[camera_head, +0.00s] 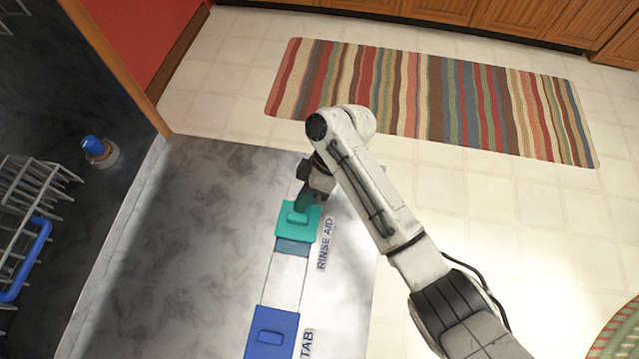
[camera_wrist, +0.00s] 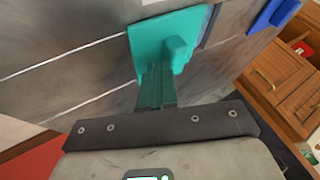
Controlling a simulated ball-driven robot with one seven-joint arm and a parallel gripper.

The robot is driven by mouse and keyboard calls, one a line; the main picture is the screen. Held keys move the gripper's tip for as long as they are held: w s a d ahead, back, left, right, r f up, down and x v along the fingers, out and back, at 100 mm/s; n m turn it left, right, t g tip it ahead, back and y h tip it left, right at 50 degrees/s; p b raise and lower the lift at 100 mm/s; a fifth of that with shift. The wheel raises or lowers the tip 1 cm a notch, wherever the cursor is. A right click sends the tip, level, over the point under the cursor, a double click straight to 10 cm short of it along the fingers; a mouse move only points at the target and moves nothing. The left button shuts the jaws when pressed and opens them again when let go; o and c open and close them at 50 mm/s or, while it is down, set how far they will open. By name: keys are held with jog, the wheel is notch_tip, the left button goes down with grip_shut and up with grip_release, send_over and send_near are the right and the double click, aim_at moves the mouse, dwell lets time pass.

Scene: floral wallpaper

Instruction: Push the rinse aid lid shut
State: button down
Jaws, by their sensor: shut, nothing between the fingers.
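The rinse aid lid is a teal square plate (camera_head: 296,228) with a raised grip, on the inner face of the lowered dishwasher door (camera_head: 215,215). A darker teal strip (camera_head: 292,247) shows beside its edge on the side toward the blue lid. My gripper (camera_head: 303,203) is shut and empty, its fingertips at the lid's far end. In the wrist view the lid (camera_wrist: 150,45) fills the top middle, and the closed fingers (camera_wrist: 156,72) reach to its near edge, by the raised grip. I cannot tell whether they touch it.
A blue lid (camera_head: 272,332) marked TAB is on the same pale track, nearer me. A wire rack with a blue basket edge (camera_head: 22,262) and a blue-capped fitting (camera_head: 97,148) are at left. A striped rug (camera_head: 440,100) lies on open tiled floor beyond.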

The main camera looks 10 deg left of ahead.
aim_at(290, 233)
jog(key=s+p, duration=0.3)
jog(key=s, duration=0.1)
jog(key=shift+a+r, duration=0.1)
jog(key=shift+r, duration=0.05)
jog(key=shift+s+f, duration=0.2)
jog(key=shift+s, duration=0.05)
jog(key=shift+s, duration=0.1)
